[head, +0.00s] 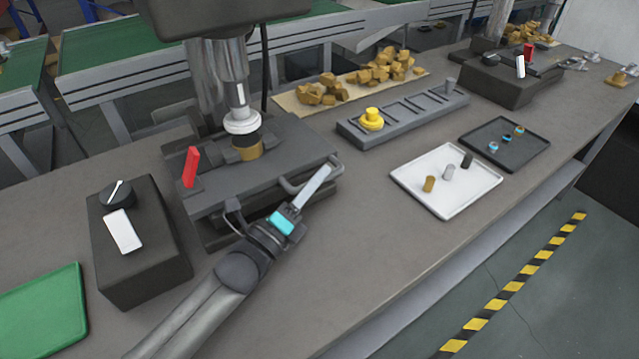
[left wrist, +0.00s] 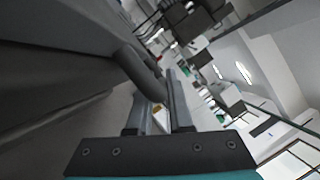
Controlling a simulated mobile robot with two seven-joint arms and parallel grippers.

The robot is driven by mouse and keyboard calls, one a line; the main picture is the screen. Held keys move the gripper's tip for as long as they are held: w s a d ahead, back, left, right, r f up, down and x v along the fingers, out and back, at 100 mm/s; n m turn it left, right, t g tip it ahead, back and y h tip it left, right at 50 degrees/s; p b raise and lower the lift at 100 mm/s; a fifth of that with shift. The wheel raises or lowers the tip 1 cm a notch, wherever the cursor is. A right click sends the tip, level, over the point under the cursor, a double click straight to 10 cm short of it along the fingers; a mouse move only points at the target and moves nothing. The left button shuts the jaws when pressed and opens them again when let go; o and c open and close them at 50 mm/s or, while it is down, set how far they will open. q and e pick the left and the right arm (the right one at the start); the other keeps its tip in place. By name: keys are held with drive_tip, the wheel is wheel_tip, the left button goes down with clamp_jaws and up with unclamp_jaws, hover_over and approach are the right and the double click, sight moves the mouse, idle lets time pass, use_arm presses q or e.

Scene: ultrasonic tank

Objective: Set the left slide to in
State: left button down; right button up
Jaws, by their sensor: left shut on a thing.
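The left slide (head: 265,183) is a dark grey plate under the left press head (head: 242,122). A brass-coloured round piece (head: 249,150) sits on it, directly below the press head. The slide has a grey bar handle (head: 289,187) on its front right edge. My left gripper (head: 322,174) is at this handle, shut on it. In the left wrist view the handle (left wrist: 138,72) runs between the two fingers (left wrist: 166,100), which hide part of it. My right gripper is not in view.
A red lever (head: 190,167) stands at the slide's left. A black box with a dial and white switch (head: 140,255) is left of it. A white tray (head: 428,205), a dark tray (head: 525,153) and a grey rack (head: 410,119) lie to the right. The bench front is clear.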

use_arm(q)
drive_tip(key=c, duration=0.8)
unclamp_jaws()
drive_tip(key=shift+w+a, duration=0.15)
drive_tip(key=shift+a, duration=0.1)
drive_tip(key=shift+c, duration=0.2)
drive_tip(key=shift+f, duration=0.1)
drive_tip(key=shift+f, duration=0.1)
